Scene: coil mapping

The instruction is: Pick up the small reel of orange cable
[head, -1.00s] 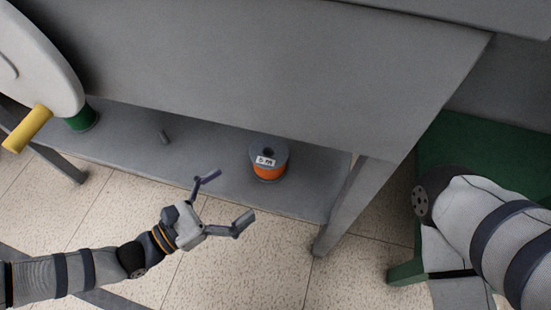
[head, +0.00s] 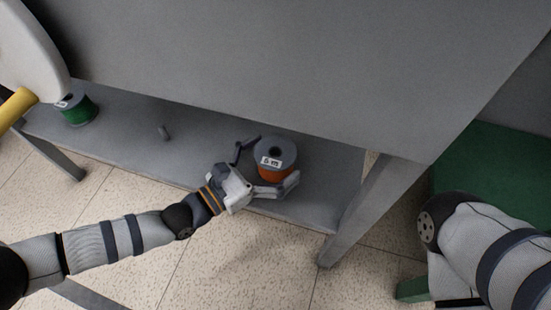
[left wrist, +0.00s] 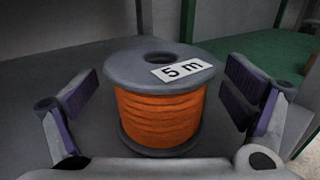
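The small reel of orange cable (head: 277,174) stands upright on the grey lower shelf (head: 205,150). It has grey flanges, and its top carries a white label reading "5 m". My left gripper (head: 267,170) is open at the reel, with one finger on either side of it. In the left wrist view the reel (left wrist: 158,118) stands between the two open fingers, with a visible gap on each side. The right arm (head: 480,235) shows at the right, but its gripper is out of view.
A green cable reel (head: 78,108) stands at the shelf's left end, near a large pale disc with a yellow handle (head: 18,104). A grey panel (head: 290,80) overhangs the shelf, and a table leg (head: 355,215) stands to the right.

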